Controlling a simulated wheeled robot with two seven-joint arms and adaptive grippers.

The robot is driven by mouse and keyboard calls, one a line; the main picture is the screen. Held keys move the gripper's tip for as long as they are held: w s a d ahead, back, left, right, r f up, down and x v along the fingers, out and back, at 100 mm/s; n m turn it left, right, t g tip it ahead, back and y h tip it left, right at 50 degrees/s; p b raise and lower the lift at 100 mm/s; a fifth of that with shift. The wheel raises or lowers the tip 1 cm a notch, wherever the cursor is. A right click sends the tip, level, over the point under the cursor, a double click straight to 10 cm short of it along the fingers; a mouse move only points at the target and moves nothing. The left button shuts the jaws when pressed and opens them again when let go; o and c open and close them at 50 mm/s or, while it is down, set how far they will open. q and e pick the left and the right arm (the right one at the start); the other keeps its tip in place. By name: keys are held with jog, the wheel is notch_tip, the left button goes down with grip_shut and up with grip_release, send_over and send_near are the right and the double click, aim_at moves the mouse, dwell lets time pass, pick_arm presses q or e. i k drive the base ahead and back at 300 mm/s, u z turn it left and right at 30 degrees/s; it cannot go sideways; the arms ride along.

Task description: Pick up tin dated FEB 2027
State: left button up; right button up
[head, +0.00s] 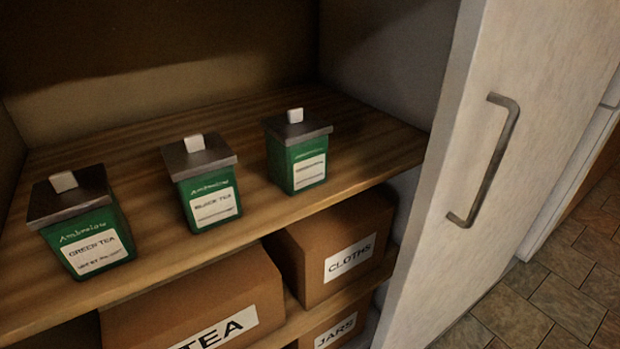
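Three green tins with grey lids and pale knobs stand upright and apart on a wooden shelf (240,120). The left tin (95,240) is labelled GREEN TEA, with a small date line too blurred to read surely. The middle tin (208,195) is labelled BLACK TEA, and its small lower print is unreadable. The right tin (296,160) has a white label whose print I cannot read. I cannot tell which tin bears FEB 2027. Neither of my grippers is in view.
Below the shelf are cardboard boxes labelled TEA (190,308), CLOTHS (325,240) and JARS (335,325). A pale cabinet door (500,150) with a metal handle (490,160) stands open at right. The shelf behind the tins is clear. Tiled floor (570,285) shows at right.

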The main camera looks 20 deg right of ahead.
aim_at(211, 200)
jog(key=z, duration=1.95)
jog(key=i, duration=1.5)
jog(key=u, duration=2)
